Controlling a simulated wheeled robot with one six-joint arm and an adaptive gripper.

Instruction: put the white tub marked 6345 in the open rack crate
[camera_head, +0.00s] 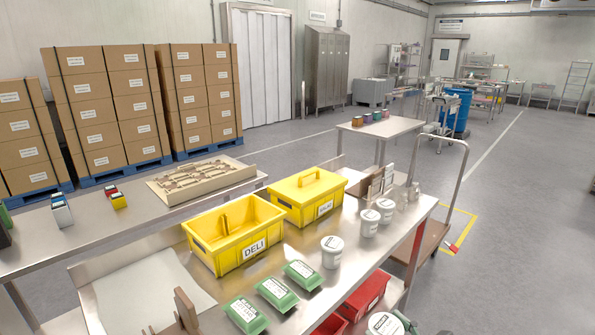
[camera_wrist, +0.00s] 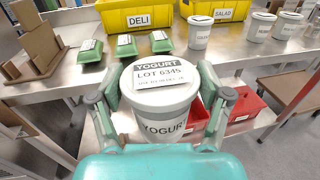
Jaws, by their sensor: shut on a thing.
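My gripper (camera_wrist: 158,88) is shut on a white tub with a grey-banded lid (camera_wrist: 160,78), marked YOGURT, LOT 6345. The tub looks upright, with a finger on each side. In the head view the held tub (camera_head: 384,325) is at the bottom edge, in front of the steel table, and most of my gripper is cut off. An open yellow crate marked DELI (camera_head: 255,253) stands on the table. A yellow crate marked SALAD (camera_head: 322,209) beside it has its lid on. Red crates (camera_head: 362,297) sit low under the table's front edge; the held tub partly hides them in the wrist view (camera_wrist: 240,108).
Several white tubs (camera_head: 332,252) stand along the table's right edge. Green packs (camera_head: 303,275) lie in front of the DELI crate. Brown card pieces (camera_head: 186,308) stand at the front left. A trolley (camera_head: 427,248) stands beyond the table; the floor to the right is clear.

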